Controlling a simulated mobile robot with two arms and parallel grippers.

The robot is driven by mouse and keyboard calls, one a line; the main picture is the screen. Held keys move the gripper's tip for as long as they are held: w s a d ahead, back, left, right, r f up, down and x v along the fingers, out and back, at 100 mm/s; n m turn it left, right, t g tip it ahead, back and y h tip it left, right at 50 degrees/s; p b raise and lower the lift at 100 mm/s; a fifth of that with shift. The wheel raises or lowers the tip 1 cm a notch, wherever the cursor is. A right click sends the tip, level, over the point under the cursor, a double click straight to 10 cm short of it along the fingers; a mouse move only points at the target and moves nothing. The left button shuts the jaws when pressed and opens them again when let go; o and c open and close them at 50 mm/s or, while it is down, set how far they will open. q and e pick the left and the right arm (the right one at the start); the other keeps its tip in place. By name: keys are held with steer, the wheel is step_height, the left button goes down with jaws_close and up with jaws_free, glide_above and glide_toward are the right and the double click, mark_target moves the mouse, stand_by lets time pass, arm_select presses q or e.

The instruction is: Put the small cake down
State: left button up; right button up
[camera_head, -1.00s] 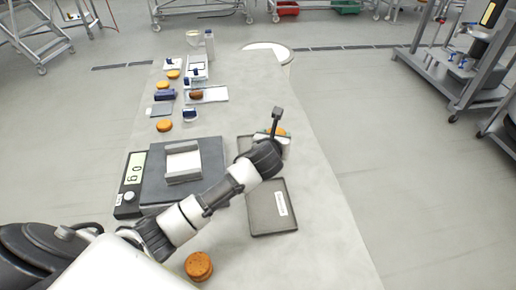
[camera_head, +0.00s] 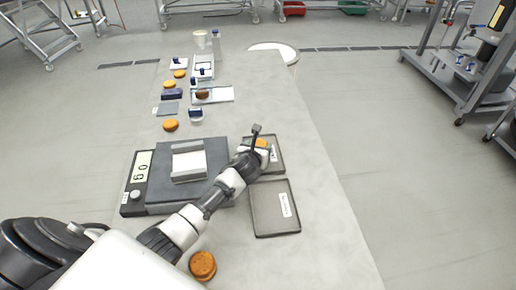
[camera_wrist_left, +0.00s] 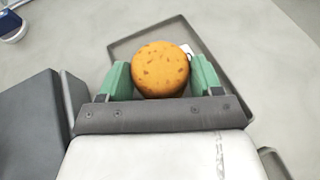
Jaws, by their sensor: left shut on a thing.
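The small cake (camera_wrist_left: 161,69) is round and orange-brown with darker specks. My left gripper (camera_wrist_left: 161,77) is shut on it, with a green finger on each side. In the head view the cake (camera_head: 262,143) shows at the end of my left arm, over the far dark tray (camera_head: 276,166). In the left wrist view that tray (camera_wrist_left: 122,47) lies beneath and behind the cake. I cannot tell whether the cake touches the tray. My right gripper is not in view.
A scale (camera_head: 137,190) with a pale holder (camera_head: 189,163) on it stands left of the trays. An empty near tray (camera_head: 265,222) has a white label. Stacked cakes (camera_head: 203,264) sit at the table's near edge. Several cakes and small items stand farther back.

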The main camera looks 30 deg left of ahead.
arm_select(q)
steer(key=shift+f, duration=0.1)
steer(key=o, duration=0.7)
steer(key=shift+c, duration=0.2)
steer(key=shift+s+r, duration=0.2)
steer(key=shift+r, duration=0.05)
steer(key=v, duration=1.1)
steer(key=shift+s+d+r, duration=0.1)
steer(key=shift+s+d, duration=0.05)
steer(key=shift+s, duration=0.15)
